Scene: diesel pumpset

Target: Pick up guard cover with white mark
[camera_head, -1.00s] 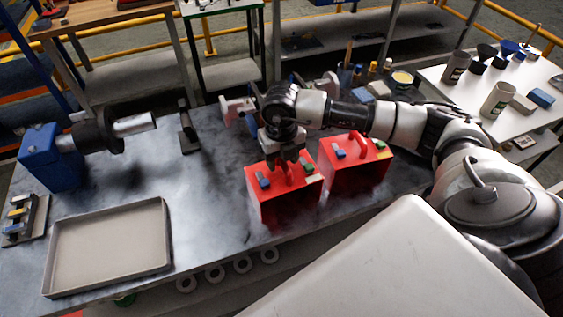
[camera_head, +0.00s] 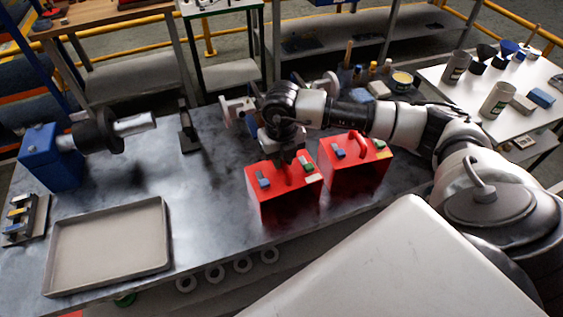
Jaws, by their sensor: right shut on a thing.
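Two red box-shaped guard covers stand side by side on the metal bench. The left red cover (camera_head: 283,206) has a blue block and a pale patch on its top. The right red cover (camera_head: 352,178) has blue and green blocks and a pale yellowish patch. That cover appears to rest on the bench. My left gripper is not in view.
A grey tray (camera_head: 110,292) lies at the bench's front left. A blue machine (camera_head: 48,160) with a shaft and a dark bracket (camera_head: 187,130) stand behind it. The bench between tray and covers is clear. A white side table (camera_head: 450,91) holds cups at right.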

